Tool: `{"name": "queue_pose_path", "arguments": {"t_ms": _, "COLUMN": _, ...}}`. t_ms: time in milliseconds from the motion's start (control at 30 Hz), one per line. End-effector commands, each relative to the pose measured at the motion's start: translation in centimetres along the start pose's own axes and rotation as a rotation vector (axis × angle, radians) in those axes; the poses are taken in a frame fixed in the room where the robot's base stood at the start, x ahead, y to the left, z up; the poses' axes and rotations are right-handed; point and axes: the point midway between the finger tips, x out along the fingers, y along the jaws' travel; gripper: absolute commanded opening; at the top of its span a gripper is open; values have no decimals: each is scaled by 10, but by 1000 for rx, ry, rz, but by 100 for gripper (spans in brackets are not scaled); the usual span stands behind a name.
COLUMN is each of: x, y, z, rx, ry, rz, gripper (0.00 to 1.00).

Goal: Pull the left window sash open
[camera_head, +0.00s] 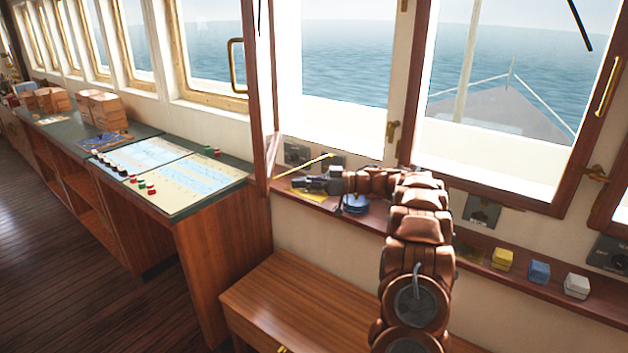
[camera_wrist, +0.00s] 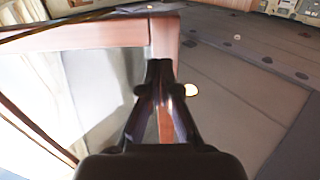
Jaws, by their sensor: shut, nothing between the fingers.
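The left window sash (camera_head: 254,90) has a dark red-brown wooden frame and stands swung inward, seen almost edge-on in the head view. Its brass handle (camera_head: 237,66) sticks out to the left. The window opening beside it shows the sea. My gripper (camera_head: 300,183) is low, just right of the sash's bottom end, pointing left above the sill. In the wrist view the shut, empty fingers (camera_wrist: 159,66) overlap the sash's wooden upright (camera_wrist: 165,45), with glass to the left. I cannot tell whether they touch it.
A right window sash (camera_head: 500,90) is shut. A wooden sill (camera_head: 350,213) carries a yellow block (camera_head: 502,259), a blue block (camera_head: 539,271) and a white block (camera_head: 576,286). A chart console (camera_head: 215,215) stands left, a wooden bench (camera_head: 290,300) below. Floor (camera_head: 60,240) is clear at left.

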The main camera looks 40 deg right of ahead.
Motion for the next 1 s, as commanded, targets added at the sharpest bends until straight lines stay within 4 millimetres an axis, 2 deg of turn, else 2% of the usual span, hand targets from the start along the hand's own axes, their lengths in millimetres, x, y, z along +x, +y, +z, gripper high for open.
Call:
{"name": "queue_pose_path", "arguments": {"t_ms": 200, "x": 39, "y": -1, "z": -3, "rx": 0, "ry": -1, "rz": -5, "gripper": 0}}
{"name": "queue_pose_path", "arguments": {"t_ms": 433, "x": 66, "y": 0, "z": -2, "rx": 2, "ry": 0, "rz": 0, "gripper": 0}}
{"name": "queue_pose_path", "arguments": {"t_ms": 633, "x": 74, "y": 0, "z": 0, "rx": 0, "ry": 1, "rz": 2, "gripper": 0}}
{"name": "queue_pose_path", "arguments": {"t_ms": 1000, "x": 74, "y": 0, "z": 0, "rx": 0, "ry": 1, "rz": 5, "gripper": 0}}
